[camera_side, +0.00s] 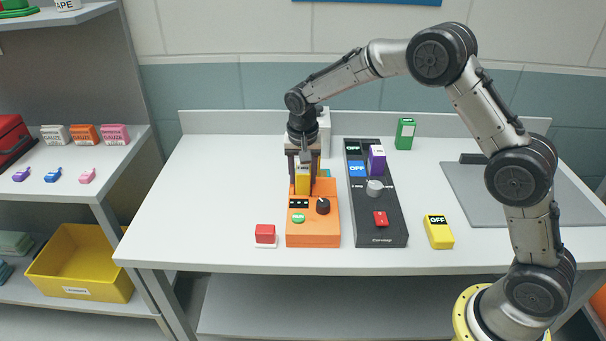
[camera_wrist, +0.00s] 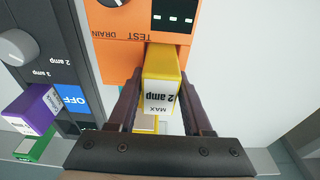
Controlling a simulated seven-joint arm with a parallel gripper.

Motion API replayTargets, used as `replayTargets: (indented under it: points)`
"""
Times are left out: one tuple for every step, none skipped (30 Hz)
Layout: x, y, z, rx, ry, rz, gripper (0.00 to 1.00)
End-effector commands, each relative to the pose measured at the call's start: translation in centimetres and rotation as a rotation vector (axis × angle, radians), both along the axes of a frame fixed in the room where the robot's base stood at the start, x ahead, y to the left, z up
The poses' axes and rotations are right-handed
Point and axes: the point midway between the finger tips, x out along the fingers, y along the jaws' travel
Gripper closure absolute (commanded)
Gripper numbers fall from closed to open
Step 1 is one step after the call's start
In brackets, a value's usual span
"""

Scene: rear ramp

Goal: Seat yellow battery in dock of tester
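The yellow battery (camera_side: 303,180) stands upright at the back of the orange tester (camera_side: 313,228). In the wrist view the battery (camera_wrist: 163,88) shows a white "2 amp MAX" label between my fingers. My gripper (camera_side: 303,172) points down from above, with one finger on each side of the battery; the fingers (camera_wrist: 162,90) appear shut on it. The tester (camera_wrist: 130,40) shows a dark knob, a small display and a green button. The dock is hidden by the battery and fingers, so I cannot tell whether the battery is fully seated.
A dark charger (camera_side: 380,210) with a purple battery (camera_side: 376,159) stands just right of the tester. A red block (camera_side: 265,234) is at front left, a yellow "OFF" box (camera_side: 438,232) at right, a green box (camera_side: 405,134) behind. The left of the table is clear.

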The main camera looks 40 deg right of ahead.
Motion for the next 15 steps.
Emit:
replayTargets:
  points:
    - [0.02,0.00,0.03,0.000,-0.001,0.000,0.39]
    - [0.02,0.00,0.03,0.000,-0.001,0.000,0.34]
    - [0.01,0.00,0.01,0.000,0.000,0.000,0.27]
    - [0.00,0.00,0.01,0.000,0.000,0.000,0.21]
    - [0.00,0.00,0.00,0.000,0.000,0.000,0.20]
    - [-0.01,0.00,-0.01,0.000,0.000,0.000,0.20]
    - [-0.02,0.00,-0.02,0.000,0.000,0.000,0.20]
    - [-0.02,0.00,-0.02,0.000,0.001,0.000,0.20]
    - [-0.02,0.00,-0.03,0.000,0.001,0.000,0.20]
    - [-0.03,0.00,-0.04,0.000,0.001,0.000,0.20]
    - [-0.11,0.00,-0.17,0.000,0.004,0.000,0.20]
    - [-0.11,0.00,-0.16,0.000,0.004,0.000,0.20]
    - [-0.11,0.01,-0.10,0.000,0.004,0.000,0.20]
    - [-0.11,0.02,0.00,0.000,0.004,0.000,0.20]
    - [-0.10,0.04,0.22,0.000,0.003,0.000,0.20]
